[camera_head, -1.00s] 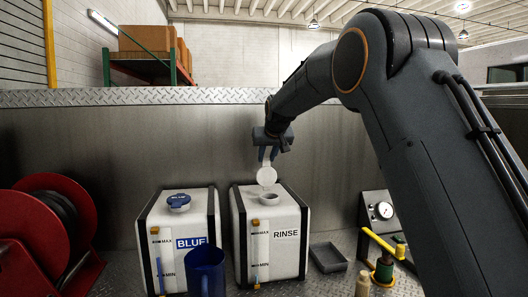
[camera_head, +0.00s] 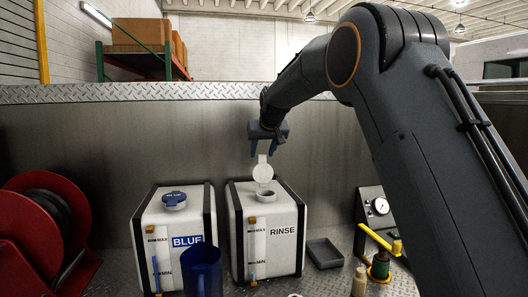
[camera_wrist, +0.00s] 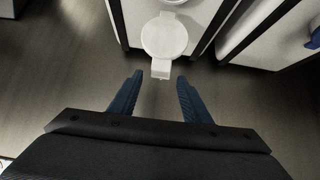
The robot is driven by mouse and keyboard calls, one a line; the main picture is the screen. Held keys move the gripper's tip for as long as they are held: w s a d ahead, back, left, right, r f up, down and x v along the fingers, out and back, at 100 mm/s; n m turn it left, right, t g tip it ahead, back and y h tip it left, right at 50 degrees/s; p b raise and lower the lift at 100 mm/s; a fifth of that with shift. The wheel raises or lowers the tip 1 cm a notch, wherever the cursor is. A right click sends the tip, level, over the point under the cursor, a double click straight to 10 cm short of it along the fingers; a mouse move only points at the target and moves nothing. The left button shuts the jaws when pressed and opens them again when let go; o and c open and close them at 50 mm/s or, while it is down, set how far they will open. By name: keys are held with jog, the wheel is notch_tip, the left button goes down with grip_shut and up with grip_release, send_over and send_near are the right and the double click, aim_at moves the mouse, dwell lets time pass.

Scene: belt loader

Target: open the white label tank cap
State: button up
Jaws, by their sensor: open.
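The white label tank (camera_head: 268,245), marked RINSE, stands at centre in the head view. Its white cap (camera_head: 263,172) stands upright, swung up from the tank's round neck (camera_head: 265,195). The cap also shows in the wrist view (camera_wrist: 164,38) as a white disc with a small tab (camera_wrist: 161,69) pointing toward my gripper. My gripper (camera_head: 262,151) is just above the cap, with its blue fingers open. In the wrist view the fingers (camera_wrist: 160,84) are apart, with nothing held between them. The tab lies at about the fingertip line; I cannot tell whether it touches.
The BLUE tank (camera_head: 180,254) with its blue cap (camera_head: 174,197) stands to the left. A blue jug (camera_head: 202,272) stands in front. A red hose reel (camera_head: 35,235) is far left. A grey tray (camera_head: 324,253) and a gauge panel (camera_head: 378,209) are to the right.

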jog(key=b+v, duration=0.3)
jog(key=v, duration=0.4)
jog(key=shift+s+r, duration=0.25)
jog(key=shift+s, duration=0.1)
jog(key=s+d+f+g+b, duration=0.1)
jog(key=s+d+f, duration=0.2)
jog(key=s+f, duration=0.35)
jog(key=s+d+f+m+g+h+b, duration=0.1)
jog(key=s+d+f, duration=0.25)
jog(key=f, duration=0.55)
jog(key=s+d+f+g+b, duration=0.1)
jog(key=s+d+f+g, duration=0.15)
jog(key=s+f, duration=0.45)
jog(key=s+d+f+g+b, duration=0.1)
jog(key=s+d+f, duration=0.2)
jog(key=s+f, duration=0.6)
jog(key=s+d+f+m+g+b, duration=0.1)
jog(key=s+d+f+g, duration=0.1)
jog(key=s+f, duration=0.8)
jog(key=s+d, duration=0.1)
jog(key=s, duration=0.5)
jog(key=shift+d+h, duration=0.2)
jog(key=shift+h, duration=0.1)
